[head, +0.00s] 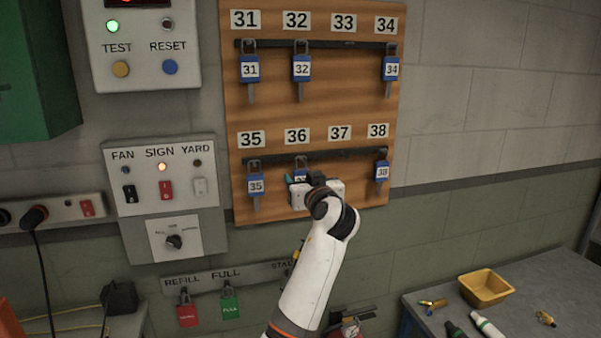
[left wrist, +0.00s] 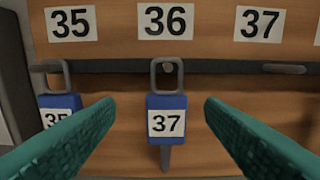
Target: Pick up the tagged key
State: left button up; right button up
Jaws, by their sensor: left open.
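A key with a blue tag marked 37 (left wrist: 167,122) hangs from the hook under label 36 in the left wrist view. In the head view the same blue tag (head: 300,176) is mostly hidden behind my left gripper. My left gripper (left wrist: 160,130) is open, its green fingers on either side of the tag and apart from it. In the head view the left gripper (head: 300,190) is at the lower part of the wooden key board (head: 320,110). The hook under label 37 (head: 340,133) holds no key. My right gripper is not in view.
Keys tagged 35 (head: 256,187) and 38 (head: 382,172) hang to either side; 31, 32 and 34 hang above. A switch panel (head: 165,180) is left of the board. A grey table (head: 550,290) with a yellow tray (head: 485,287) stands at lower right.

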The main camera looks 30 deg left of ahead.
aim_at(302, 175)
pick_arm(q)
jog(key=p+x, duration=0.2)
jog(key=x, duration=0.1)
jog(key=p+x, duration=0.1)
jog(key=x, duration=0.1)
jog(key=shift+w+f+p, duration=0.3)
jog(key=shift+w+p, duration=0.05)
jog(key=shift+w+a+f, duration=0.15)
jog(key=c, duration=1.1)
